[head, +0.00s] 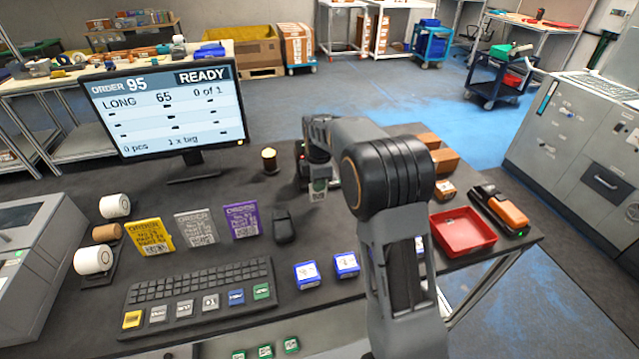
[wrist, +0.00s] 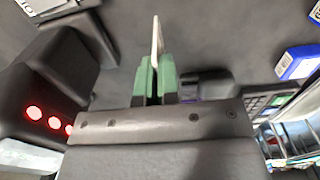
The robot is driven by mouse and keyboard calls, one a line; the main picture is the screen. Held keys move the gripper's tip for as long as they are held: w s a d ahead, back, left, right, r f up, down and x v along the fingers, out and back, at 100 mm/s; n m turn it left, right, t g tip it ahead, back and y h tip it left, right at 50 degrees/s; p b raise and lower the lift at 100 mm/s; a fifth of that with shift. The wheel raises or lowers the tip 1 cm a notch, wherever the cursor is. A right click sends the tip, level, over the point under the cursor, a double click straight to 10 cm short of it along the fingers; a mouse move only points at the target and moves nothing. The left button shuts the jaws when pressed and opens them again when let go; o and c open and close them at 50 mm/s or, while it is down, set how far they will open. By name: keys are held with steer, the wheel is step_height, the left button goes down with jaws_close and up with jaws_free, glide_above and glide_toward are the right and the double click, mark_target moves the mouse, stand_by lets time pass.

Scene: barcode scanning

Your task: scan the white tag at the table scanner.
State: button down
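My gripper (wrist: 155,75) has green fingertips shut on the thin white tag (wrist: 156,38), seen edge-on and sticking out beyond them in the wrist view. In the head view my gripper (head: 318,188) hangs above the back middle of the table, and I cannot make out the tag there. A dark scanner body with red lights (wrist: 45,115) is at the left of the wrist view, beside the fingers and apart from the tag. In the head view the scanner is mostly hidden behind my arm.
Yellow, grey and purple order cards (head: 241,220) stand left of a dark mouse-like object (head: 284,226). A keyboard (head: 200,283) and two blue boxes (head: 306,274) are in front. A red tray (head: 463,232), brown boxes (head: 444,160) and an orange-black device (head: 500,208) are at right.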

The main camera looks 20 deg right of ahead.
steer(key=s+r+p, duration=0.3)
steer(key=s+r, duration=0.7)
steer(key=s, duration=0.3)
